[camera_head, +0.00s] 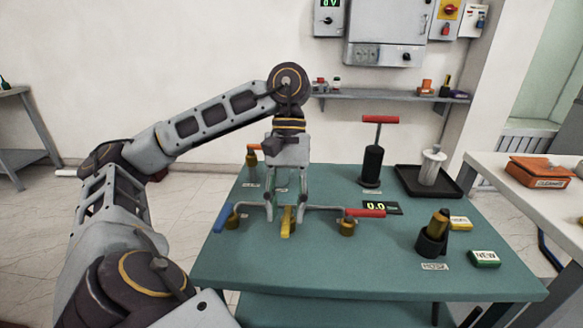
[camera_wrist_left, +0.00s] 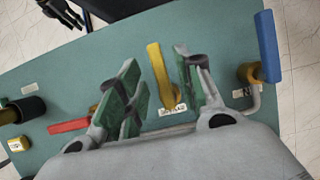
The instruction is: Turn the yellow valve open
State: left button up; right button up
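The yellow valve handle (camera_head: 287,222) stands near the front left of the green table, between a blue-handled valve and a red-handled valve. It also shows in the left wrist view (camera_wrist_left: 159,73), with a small label by its base. My left gripper (camera_head: 287,203) points down over it from above. In the left wrist view the green-padded fingers of my left gripper (camera_wrist_left: 160,88) are apart, one on each side of the yellow handle, with gaps visible. The gripper hides part of the valve in the head view. My right gripper is not recognisable in either view.
The blue handle (camera_head: 223,218) is close on the left and the red handle (camera_head: 366,213) on the right. A red-topped pump (camera_head: 373,160), a black tray (camera_head: 408,188), a bushing in a black holder (camera_head: 435,235) and a green box (camera_head: 485,259) stand further right on the table (camera_head: 330,265).

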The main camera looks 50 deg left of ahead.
pick_arm(q)
jog(key=shift+v, duration=0.9)
jog(key=w+a, duration=0.5)
jog(key=shift+w, duration=0.4)
dwell(2.6)
jog(key=shift+w+a, duration=0.25)
jog(key=shift+w+a, duration=0.25)
jog(key=shift+w+a+f, duration=0.1)
jog(key=shift+w+a, duration=0.85)
jog(key=shift+w, duration=0.15)
dwell(0.3)
